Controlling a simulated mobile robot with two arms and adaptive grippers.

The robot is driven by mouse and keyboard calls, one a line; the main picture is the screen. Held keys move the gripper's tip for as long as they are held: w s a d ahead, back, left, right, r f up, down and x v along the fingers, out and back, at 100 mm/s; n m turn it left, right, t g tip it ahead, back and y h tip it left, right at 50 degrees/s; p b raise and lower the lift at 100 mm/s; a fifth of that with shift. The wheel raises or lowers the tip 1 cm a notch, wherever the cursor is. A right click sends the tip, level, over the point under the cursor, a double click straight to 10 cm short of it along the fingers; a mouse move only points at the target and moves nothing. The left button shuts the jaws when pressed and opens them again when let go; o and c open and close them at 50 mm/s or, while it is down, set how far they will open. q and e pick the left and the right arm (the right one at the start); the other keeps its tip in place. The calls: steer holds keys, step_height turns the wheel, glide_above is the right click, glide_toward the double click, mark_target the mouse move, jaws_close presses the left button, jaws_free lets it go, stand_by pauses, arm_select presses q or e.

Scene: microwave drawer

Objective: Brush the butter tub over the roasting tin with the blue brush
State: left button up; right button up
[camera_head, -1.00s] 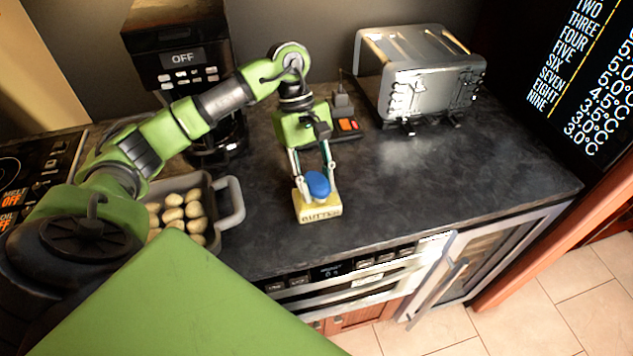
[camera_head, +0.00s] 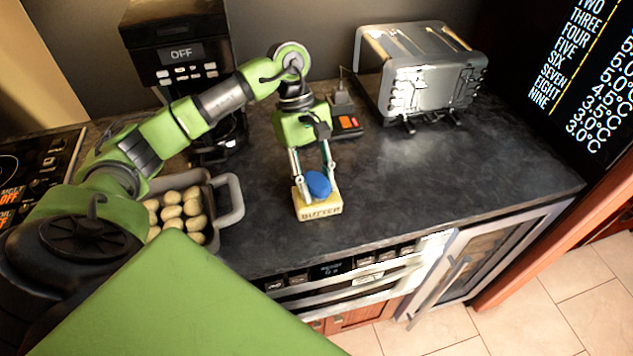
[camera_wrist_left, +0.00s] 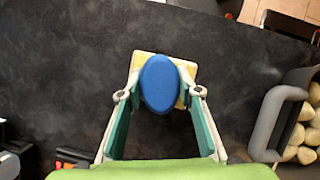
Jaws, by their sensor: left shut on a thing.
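The yellow butter tub (camera_head: 320,209) stands on the dark counter near its front edge. The blue brush (camera_head: 318,184) is at the tub's top, and its rounded blue end hides much of the tub in the left wrist view (camera_wrist_left: 160,83). My left gripper (camera_head: 316,181) points down over the tub and is shut on the blue brush, one finger at each side. Whether the brush touches the tub's contents is hidden. The grey roasting tin (camera_head: 231,201) with several round potatoes (camera_head: 172,212) stands to the left of the tub, apart from it. My right gripper is not in view.
A coffee machine (camera_head: 178,50) stands behind the tin. A toaster (camera_head: 425,85) is at the back right, and a small black device with red buttons (camera_head: 347,124) is behind my left gripper. The counter right of the tub is clear.

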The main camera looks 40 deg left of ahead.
mark_target(316, 180)
arm_select(q)
steer(key=shift+s+f+b, duration=0.1)
steer(key=shift+b, duration=0.3)
stand_by(1.0)
stand_by(0.5)
steer(key=shift+r+p, duration=1.6)
steer(key=shift+r, duration=2)
